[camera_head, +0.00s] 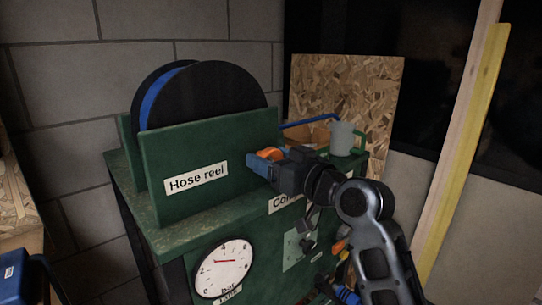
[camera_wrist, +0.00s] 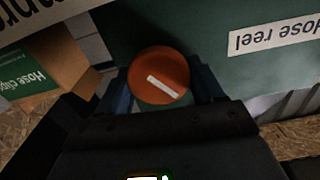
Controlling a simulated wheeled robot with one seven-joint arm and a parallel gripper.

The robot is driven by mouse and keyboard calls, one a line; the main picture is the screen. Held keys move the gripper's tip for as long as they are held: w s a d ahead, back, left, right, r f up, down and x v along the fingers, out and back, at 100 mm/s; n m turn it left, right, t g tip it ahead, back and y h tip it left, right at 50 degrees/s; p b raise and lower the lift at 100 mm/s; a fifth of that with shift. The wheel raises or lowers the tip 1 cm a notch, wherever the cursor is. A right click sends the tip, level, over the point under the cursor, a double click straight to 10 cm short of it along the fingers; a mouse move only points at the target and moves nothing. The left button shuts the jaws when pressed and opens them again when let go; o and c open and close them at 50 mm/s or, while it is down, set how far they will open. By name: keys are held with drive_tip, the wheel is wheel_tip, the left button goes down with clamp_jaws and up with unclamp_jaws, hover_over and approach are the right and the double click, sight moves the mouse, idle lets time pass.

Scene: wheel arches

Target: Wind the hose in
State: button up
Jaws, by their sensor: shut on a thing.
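The hose reel (camera_head: 215,95) stands on the green cabinet, with black round flanges and a band of blue hose (camera_head: 160,92) between them. A green side plate (camera_head: 208,150) labelled "Hose reel" stands in front of it. My gripper (camera_head: 262,162) is at the right end of this plate. It is shut on an orange round knob (camera_head: 271,153). In the wrist view the knob (camera_wrist: 160,72), with a white stripe on its face, sits between my blue fingers (camera_wrist: 160,88). What the knob is fixed to is hidden.
A pressure gauge (camera_head: 222,268) is on the cabinet front (camera_head: 180,251). A grey mug-like vessel (camera_head: 342,139) and a thin blue tube (camera_head: 315,125) are behind my gripper. A "Hose clips" box (camera_wrist: 40,75) shows in the wrist view. Chipboard (camera_head: 372,95) and leaning planks (camera_head: 465,130) stand to the right.

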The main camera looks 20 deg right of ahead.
drive_tip(key=m+p, duration=0.2)
drive_tip(key=m, duration=0.2)
drive_tip(key=shift+d+m+p, duration=0.1)
drive_tip(key=shift+m+p, duration=0.3)
drive_tip(key=shift+d+m+p, duration=0.1)
drive_tip(key=shift+m+p, duration=0.45)
drive_tip(key=shift+m, duration=0.45)
drive_tip(key=shift+f, duration=0.1)
drive_tip(key=o, duration=1)
drive_tip(key=shift+c, duration=0.2)
drive_tip(key=b+v, duration=0.1)
drive_tip(key=v, duration=0.6)
drive_tip(key=shift+s, duration=0.35)
